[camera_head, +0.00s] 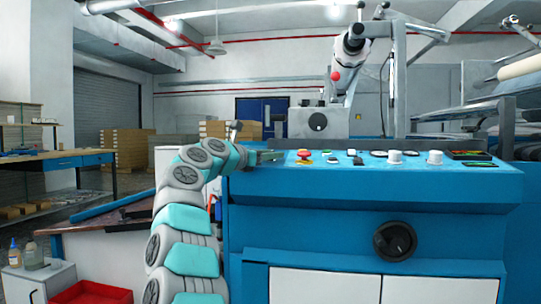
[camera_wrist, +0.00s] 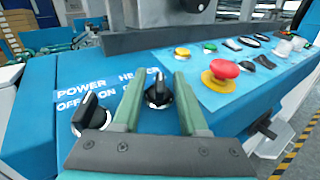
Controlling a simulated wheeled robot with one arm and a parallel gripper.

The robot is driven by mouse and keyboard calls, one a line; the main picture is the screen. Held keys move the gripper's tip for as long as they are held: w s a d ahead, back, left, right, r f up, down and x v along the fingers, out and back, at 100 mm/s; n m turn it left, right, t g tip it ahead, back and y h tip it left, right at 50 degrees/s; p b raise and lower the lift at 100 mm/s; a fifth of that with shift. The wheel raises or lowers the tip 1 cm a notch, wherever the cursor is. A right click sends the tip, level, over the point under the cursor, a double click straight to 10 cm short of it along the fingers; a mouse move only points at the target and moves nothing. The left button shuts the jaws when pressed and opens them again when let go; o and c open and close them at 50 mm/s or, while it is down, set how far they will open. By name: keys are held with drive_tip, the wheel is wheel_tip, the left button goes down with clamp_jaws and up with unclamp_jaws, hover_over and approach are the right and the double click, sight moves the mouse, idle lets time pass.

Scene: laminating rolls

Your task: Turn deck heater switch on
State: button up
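The deck heater switch (camera_wrist: 157,92) is a black rotary knob on the blue panel in the wrist view. Its grip bar stands roughly upright in the picture. The label above it starts "HE"; its rest and most of the position marks are hidden by a finger. My gripper (camera_wrist: 160,73) has its two green fingers apart, one on each side of the knob. A gap shows on both sides, and I cannot tell whether the fingertips reach down to the knob's height. In the head view my gripper (camera_head: 270,157) is at the left end of the panel; the knob cannot be made out there.
The power switch (camera_wrist: 90,114), a similar black knob marked OFF and ON, is left of the gripper. Right of it are a red emergency button (camera_wrist: 221,74), a yellow button (camera_wrist: 182,52) and several other controls. A dark raised bar (camera_wrist: 190,32) runs behind the panel.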

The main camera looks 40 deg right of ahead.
drive_tip(key=shift+a, duration=0.1)
drive_tip(key=s+a+b, duration=0.1)
drive_tip(key=a+b, duration=0.2)
drive_tip(key=a, duration=0.4)
drive_tip(key=shift+s+a, duration=0.2)
drive_tip(key=shift+a, duration=0.1)
idle(0.3)
